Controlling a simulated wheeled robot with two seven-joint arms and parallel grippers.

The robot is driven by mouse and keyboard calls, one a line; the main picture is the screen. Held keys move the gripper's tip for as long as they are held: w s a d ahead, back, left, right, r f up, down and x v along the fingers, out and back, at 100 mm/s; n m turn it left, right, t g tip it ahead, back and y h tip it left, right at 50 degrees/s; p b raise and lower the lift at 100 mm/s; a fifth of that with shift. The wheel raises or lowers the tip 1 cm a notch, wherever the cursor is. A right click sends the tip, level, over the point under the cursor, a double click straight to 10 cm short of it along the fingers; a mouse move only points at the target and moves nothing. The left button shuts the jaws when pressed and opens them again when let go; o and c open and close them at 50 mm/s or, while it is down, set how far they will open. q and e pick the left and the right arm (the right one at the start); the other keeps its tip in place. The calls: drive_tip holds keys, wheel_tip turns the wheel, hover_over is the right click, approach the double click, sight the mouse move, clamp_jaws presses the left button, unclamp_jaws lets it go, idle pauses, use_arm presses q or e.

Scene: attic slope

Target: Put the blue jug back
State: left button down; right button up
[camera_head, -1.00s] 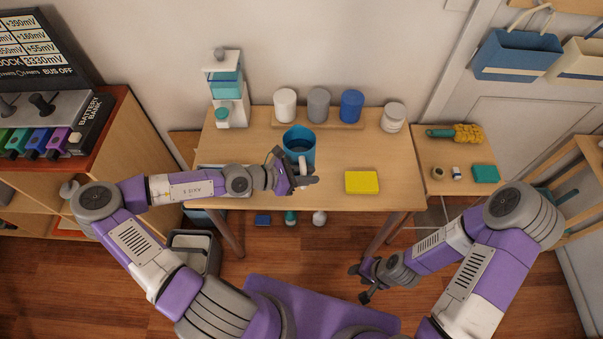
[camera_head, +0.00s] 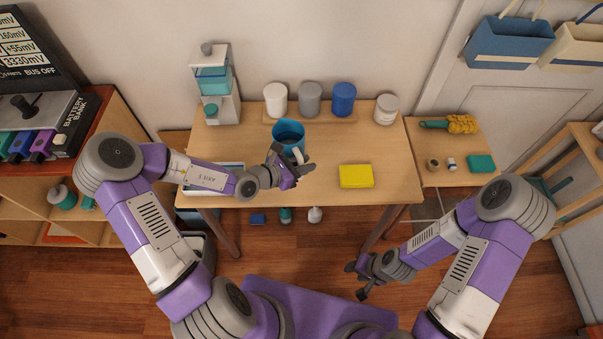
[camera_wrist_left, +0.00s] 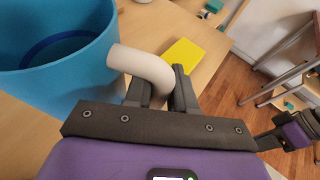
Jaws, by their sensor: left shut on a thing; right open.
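The blue jug (camera_head: 287,133) is over the left-middle part of the table (camera_head: 320,160), its open top facing up and its body leaning a little in the head view. My left gripper (camera_head: 297,168) is at its near side, shut on its pale curved handle. The left wrist view shows the handle (camera_wrist_left: 143,64) between the two fingers and the jug (camera_wrist_left: 60,70) to the left. I cannot tell whether the jug's base touches the table. My right gripper (camera_head: 362,277) is open and empty, low in front of the table.
White (camera_head: 275,99), grey (camera_head: 309,98) and blue (camera_head: 343,98) canisters stand on a wooden board at the table's back. A white jar (camera_head: 386,109) is right of them. A dispenser (camera_head: 217,88) stands back left. A yellow block (camera_head: 356,176) lies right of the jug, with clear tabletop around it.

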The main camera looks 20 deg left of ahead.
use_arm(q)
drive_tip(key=shift+f+b, duration=0.55)
drive_tip(key=shift+f, duration=1.75)
drive_tip(key=c, duration=0.9)
unclamp_jaws()
drive_tip(key=shift+f, duration=0.15)
drive_tip(key=shift+c, duration=0.2)
